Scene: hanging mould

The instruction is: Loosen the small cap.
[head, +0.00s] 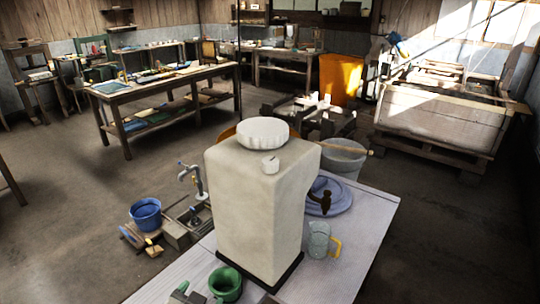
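A tall off-white block-shaped container (254,215) stands upright on a dark base on the pale table. A large white ribbed cap (263,131) sits on its top face. The small cap (270,165) is a short white cylinder nearer the front edge of the same top face, with a little dark mark on it. It appears seated on the surface; any thread below it is hidden. Neither of my grippers shows in the head view, and nothing touches the small cap.
A green mug (225,284) stands front left of the container, beside a grey object cut off by the frame. A clear mug with a yellow handle (320,240) and blue plates (334,198) are to the right. A blue bucket (146,214) and tap (192,180) are left. The table's right front is clear.

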